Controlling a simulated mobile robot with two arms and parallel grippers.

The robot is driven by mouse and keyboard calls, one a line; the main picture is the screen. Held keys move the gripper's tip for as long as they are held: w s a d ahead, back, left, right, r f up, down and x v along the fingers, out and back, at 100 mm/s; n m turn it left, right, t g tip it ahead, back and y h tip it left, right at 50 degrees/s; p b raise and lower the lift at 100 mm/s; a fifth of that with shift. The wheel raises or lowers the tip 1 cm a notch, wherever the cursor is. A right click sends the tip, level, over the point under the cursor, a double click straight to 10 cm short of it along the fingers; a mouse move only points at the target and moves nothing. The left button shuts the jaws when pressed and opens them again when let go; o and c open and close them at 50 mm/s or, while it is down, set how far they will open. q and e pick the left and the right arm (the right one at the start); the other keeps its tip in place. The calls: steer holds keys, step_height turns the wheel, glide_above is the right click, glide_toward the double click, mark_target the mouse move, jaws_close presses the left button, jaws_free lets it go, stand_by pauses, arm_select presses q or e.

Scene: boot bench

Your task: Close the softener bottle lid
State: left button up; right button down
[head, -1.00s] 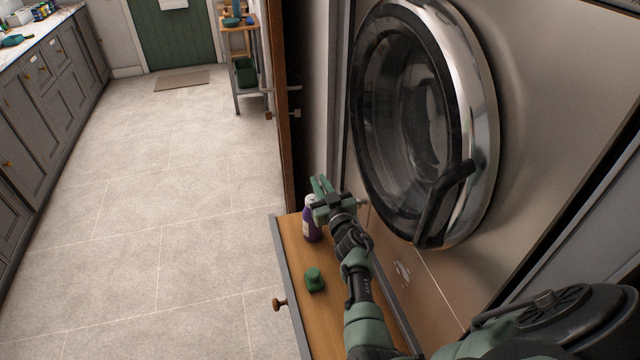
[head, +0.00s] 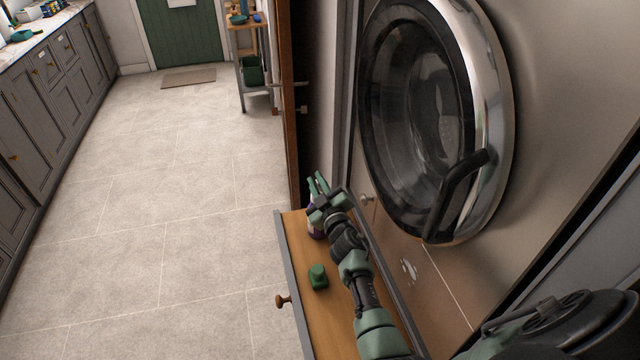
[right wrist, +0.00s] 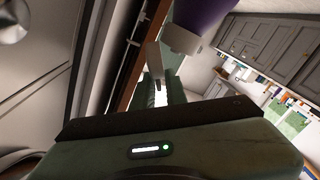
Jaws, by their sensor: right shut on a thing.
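The softener bottle (head: 315,232) is purple with a white top. It stands at the far end of the wooden bench, mostly hidden behind my right gripper (head: 317,187). In the right wrist view the bottle (right wrist: 201,14) shows at the top, its white neck (right wrist: 182,40) close beside the fingers. My right gripper (right wrist: 160,80) is shut on a small pale piece at the bottle's top, which looks like the lid; the fingers partly hide it. My left gripper is not in view.
A green object (head: 318,277) sits on the wooden bench (head: 300,250) nearer me. The washing machine (head: 540,130) with its round door rises close on the right. The tiled floor (head: 170,200) at left is clear.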

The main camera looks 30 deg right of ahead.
steer(key=shift+a+f+n, duration=0.15)
steer(key=shift+f+n, duration=0.1)
steer(key=shift+n, duration=0.25)
steer(key=c, duration=1.6)
jaws_free()
steer(key=shift+s+a, duration=0.25)
steer(key=shift+s, duration=1)
steer(key=shift+s+a, duration=0.2)
steer(key=shift+s, duration=1.1)
steer(key=shift+s+a, duration=0.25)
steer(key=shift+s, duration=1)
